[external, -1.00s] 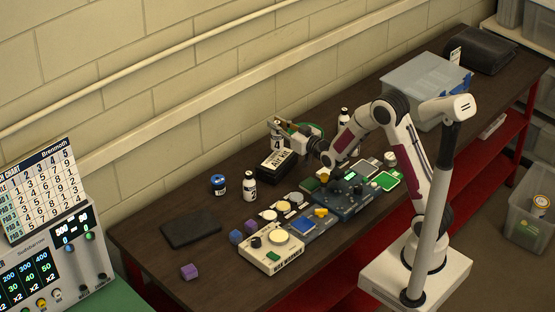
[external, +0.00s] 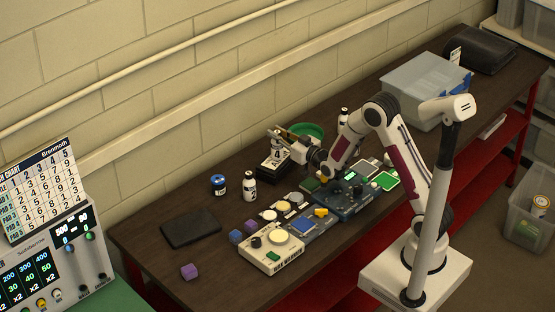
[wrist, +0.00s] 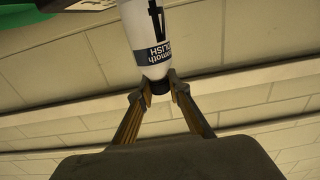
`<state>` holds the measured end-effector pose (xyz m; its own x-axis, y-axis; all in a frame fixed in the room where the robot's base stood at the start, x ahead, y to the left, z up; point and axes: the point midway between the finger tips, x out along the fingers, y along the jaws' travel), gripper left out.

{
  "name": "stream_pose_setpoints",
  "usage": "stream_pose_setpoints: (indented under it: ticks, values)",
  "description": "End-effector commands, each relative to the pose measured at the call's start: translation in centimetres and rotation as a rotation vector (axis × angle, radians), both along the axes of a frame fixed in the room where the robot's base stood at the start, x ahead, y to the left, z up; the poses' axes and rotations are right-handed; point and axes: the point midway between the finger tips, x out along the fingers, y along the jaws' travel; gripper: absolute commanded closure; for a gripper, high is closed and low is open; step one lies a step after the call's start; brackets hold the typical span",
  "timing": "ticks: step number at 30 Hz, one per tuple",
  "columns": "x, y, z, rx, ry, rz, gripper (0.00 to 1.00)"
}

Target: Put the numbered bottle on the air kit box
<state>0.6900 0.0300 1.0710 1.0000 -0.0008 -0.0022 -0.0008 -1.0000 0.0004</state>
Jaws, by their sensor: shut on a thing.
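The numbered bottle (external: 277,154) is white with a black "4". My gripper (external: 276,135) is shut on its black cap and holds it upright over the air kit box (external: 269,170), a black box with a white label on top. The bottle's base is at or very near the box top; I cannot tell whether they touch. In the wrist view the two fingertips (wrist: 157,88) pinch the cap, and the white bottle body (wrist: 146,35) with its dark "POLISH" label extends toward the top of the picture.
A green bowl (external: 308,131) stands just behind the gripper. Another white bottle (external: 249,187) and a blue jar (external: 219,186) stand left of the box. Boards and a cream device (external: 271,255) lie in front. A dark pad (external: 190,229) lies at left.

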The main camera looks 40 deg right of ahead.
Motion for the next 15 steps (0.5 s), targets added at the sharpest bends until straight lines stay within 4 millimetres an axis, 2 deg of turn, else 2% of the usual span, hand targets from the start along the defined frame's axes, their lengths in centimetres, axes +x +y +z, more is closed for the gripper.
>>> stream_pose_setpoints:
  ticks: [14,15]
  values:
    - [0.02,0.00,-0.28,0.000,-0.002,0.000,1.00]
    - [0.00,0.00,-0.28,0.000,-0.002,0.000,0.72]
